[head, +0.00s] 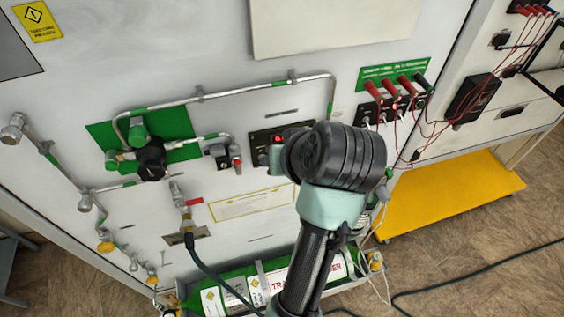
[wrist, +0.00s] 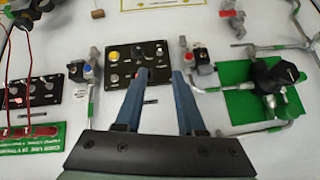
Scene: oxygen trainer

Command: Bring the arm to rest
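My gripper (wrist: 160,76) shows in the wrist view with its two blue fingers apart and nothing between them. Its fingertips are in front of a black control plate (wrist: 137,63) with a yellow button, a white button and a dark knob. One fingertip overlaps the plate's edge; I cannot tell whether it touches. In the head view my arm stands up before the white panel (head: 237,100). Its wrist hides the gripper and part of the control plate (head: 262,138), where a red light shows.
A green plate with a black regulator (head: 151,158) and pipes lies left of my arm. Red plugs (head: 390,92) with cables are at the right. A labelled green cylinder (head: 335,273) lies low behind my arm. A yellow platform (head: 440,200) and a dark hose (head: 490,267) are on the right.

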